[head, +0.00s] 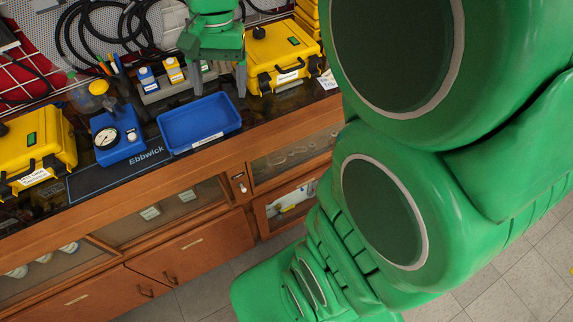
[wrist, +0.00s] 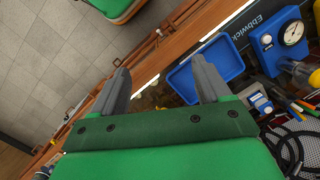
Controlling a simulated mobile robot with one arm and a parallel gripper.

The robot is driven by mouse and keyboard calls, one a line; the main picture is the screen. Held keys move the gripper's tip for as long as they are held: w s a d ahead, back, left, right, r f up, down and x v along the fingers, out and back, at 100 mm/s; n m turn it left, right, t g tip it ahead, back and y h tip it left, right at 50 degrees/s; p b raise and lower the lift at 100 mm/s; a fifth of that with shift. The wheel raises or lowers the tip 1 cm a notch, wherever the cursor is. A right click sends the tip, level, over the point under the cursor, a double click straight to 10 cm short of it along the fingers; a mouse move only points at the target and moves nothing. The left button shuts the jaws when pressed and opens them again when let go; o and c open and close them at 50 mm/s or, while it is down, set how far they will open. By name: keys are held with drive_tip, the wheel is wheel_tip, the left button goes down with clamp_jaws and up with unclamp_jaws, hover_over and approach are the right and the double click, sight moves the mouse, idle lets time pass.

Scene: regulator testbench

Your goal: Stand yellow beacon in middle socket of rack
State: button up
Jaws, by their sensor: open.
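The yellow beacon (head: 173,70), a small upright block with a white label, stands in the grey rack (head: 155,97) on the bench in the head view. It is right of a blue beacon (head: 147,78) and appears near the rack's middle. My gripper (head: 218,80) is open and empty, just right of the yellow beacon and over the rack's right end, which it partly hides. In the wrist view my gripper (wrist: 160,88) has its fingers apart with nothing between them. The blue beacon (wrist: 257,102) shows there; I cannot make out the yellow one.
A blue tray (head: 200,126) lies in front of the rack. A blue regulator unit (head: 118,140) with a gauge and yellow dome stands to its left. Yellow cases (head: 280,55) stand at both sides. Black hoses hang behind. My arm fills the head view's right side.

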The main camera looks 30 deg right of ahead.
drive_tip(key=s+d+f+n, duration=0.1)
drive_tip(key=s+f+n, duration=0.1)
drive_tip(key=s, duration=0.8)
drive_tip(key=s+d+f+n+h, duration=0.1)
drive_tip(key=s+n, duration=0.3)
drive_tip(key=s, duration=0.6)
drive_tip(key=shift+s+d+f+g+h, duration=0.15)
drive_tip(key=shift+d+f+g+h, duration=0.15)
drive_tip(key=shift+d+f, duration=0.45)
drive_tip(key=shift+a, duration=0.15)
